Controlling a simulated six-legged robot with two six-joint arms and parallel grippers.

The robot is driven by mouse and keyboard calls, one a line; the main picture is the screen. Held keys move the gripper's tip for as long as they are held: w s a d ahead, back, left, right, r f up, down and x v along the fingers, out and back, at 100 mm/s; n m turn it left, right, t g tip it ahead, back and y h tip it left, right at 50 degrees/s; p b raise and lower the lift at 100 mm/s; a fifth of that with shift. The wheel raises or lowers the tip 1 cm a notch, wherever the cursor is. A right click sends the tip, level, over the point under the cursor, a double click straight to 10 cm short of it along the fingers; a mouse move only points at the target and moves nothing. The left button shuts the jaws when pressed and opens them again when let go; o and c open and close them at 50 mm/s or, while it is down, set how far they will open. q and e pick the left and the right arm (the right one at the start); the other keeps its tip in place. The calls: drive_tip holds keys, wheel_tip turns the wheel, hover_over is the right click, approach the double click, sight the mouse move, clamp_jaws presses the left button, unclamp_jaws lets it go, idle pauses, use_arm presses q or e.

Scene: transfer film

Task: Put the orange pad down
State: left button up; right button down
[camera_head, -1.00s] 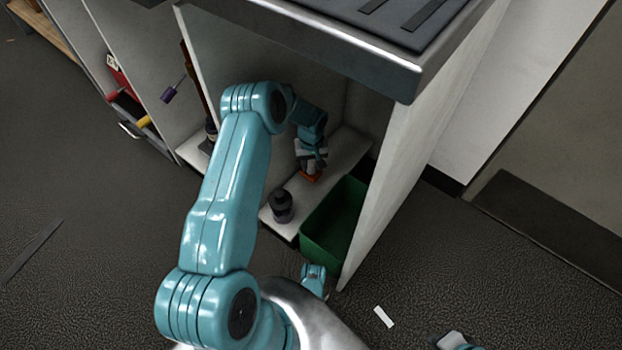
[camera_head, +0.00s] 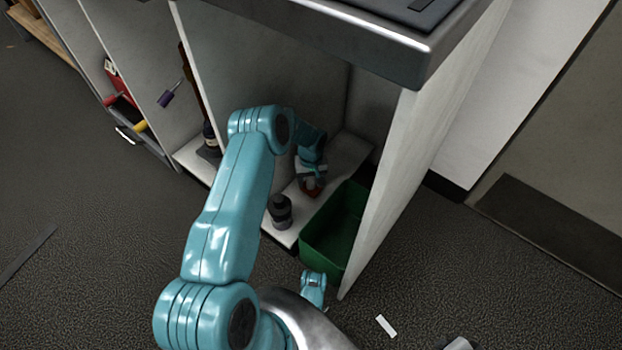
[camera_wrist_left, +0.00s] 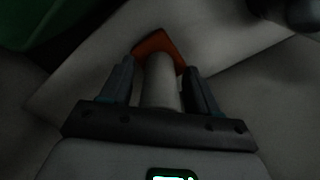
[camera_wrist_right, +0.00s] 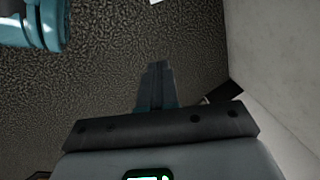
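The orange pad (camera_head: 314,191) is on the pale shelf inside the cabinet. In the left wrist view the orange pad (camera_wrist_left: 160,43) lies beyond a pale round handle (camera_wrist_left: 160,80), seemingly attached to it. My left gripper (camera_wrist_left: 159,68) has one finger on each side of this handle. A narrow gap shows between each finger and the handle, so it looks open around it. In the head view my left gripper (camera_head: 311,178) is just above the pad, and the exact contact is small and dark. My right gripper (camera_wrist_right: 157,70) is shut and empty over the dark floor.
A dark bottle (camera_head: 281,211) stands on the shelf near its front edge. A green bin (camera_head: 318,252) is right of the shelf, beside the cabinet's side wall (camera_head: 398,180). The counter (camera_head: 385,75) overhangs above. A white strip (camera_head: 386,326) lies on the floor.

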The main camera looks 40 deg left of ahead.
use_arm(q)
drive_tip(key=shift+r, duration=0.1)
wheel_tip(320, 180, up, 11)
drive_tip(key=p, duration=0.4)
drive_tip(key=shift+r+p, duration=0.1)
drive_tip(key=shift+p, duration=0.3)
drive_tip(key=shift+r, duration=0.5)
use_arm(e)
drive_tip(key=s+r+g, duration=0.1)
drive_tip(key=s+r, duration=0.2)
drive_tip(key=r, duration=0.2)
drive_tip(key=shift+s+a, duration=0.35)
